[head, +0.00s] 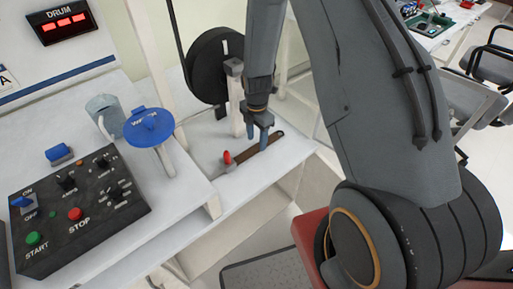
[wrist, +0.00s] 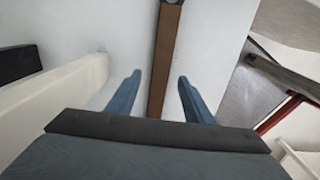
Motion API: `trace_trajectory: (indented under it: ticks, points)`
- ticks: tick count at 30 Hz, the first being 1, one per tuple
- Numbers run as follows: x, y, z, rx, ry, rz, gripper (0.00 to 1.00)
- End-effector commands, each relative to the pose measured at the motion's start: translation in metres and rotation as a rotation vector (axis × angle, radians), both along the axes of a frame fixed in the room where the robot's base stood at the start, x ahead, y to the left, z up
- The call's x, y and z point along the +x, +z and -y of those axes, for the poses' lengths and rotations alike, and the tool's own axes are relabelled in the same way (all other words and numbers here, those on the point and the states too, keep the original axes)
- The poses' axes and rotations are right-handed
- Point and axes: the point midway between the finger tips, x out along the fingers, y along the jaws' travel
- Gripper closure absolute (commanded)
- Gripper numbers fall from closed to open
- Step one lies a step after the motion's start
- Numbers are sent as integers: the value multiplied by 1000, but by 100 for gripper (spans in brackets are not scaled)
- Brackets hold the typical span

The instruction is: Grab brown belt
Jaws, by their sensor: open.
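The brown belt (head: 268,141) is a long flat brown strip lying on the white bench, beneath my gripper (head: 257,138) in the head view. In the wrist view the belt (wrist: 166,60) runs from the top edge down between the two blue fingers of my gripper (wrist: 160,80). A dark end piece shows at its top. My gripper is open, with one finger on each side of the strip and nothing held. The palm hides the near end of the belt. I cannot tell whether the fingertips touch the bench.
A red knob (head: 227,157) sits beside the belt's lower left end. A black wheel (head: 207,66) stands behind on a white post. The bench edge drops off nearby.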

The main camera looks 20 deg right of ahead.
Motion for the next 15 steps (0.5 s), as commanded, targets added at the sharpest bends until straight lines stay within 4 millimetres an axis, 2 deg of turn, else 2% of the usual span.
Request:
trace_trajectory:
  ticks: [6, 15]
  points:
    - [-1, -23, 0, 0, -1, -1, 53]
    - [-1, -27, 0, 0, -1, 0, 53]
